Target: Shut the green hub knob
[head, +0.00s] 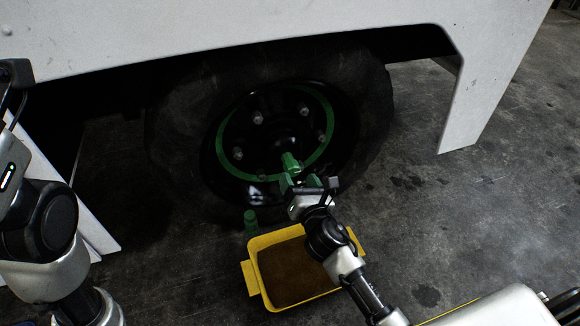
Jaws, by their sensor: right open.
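The green hub knob (291,161) sticks out from the lower middle of the dark wheel hub (262,132), which has a green ring around it. My right gripper (293,181) is open just below the knob, with its fingers pointing up toward it. Green parts overlap at the fingertips, so I cannot tell whether the fingers touch the knob. How far the knob is turned is too small to tell. My left arm shows at the left edge, but its gripper is not clearly in view.
A yellow tray (254,277) with a brown inside stands on the floor below the wheel. A small green object (250,219) is near its back left corner. The white vehicle body (250,22) overhangs the tire (180,150). The floor at right is clear.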

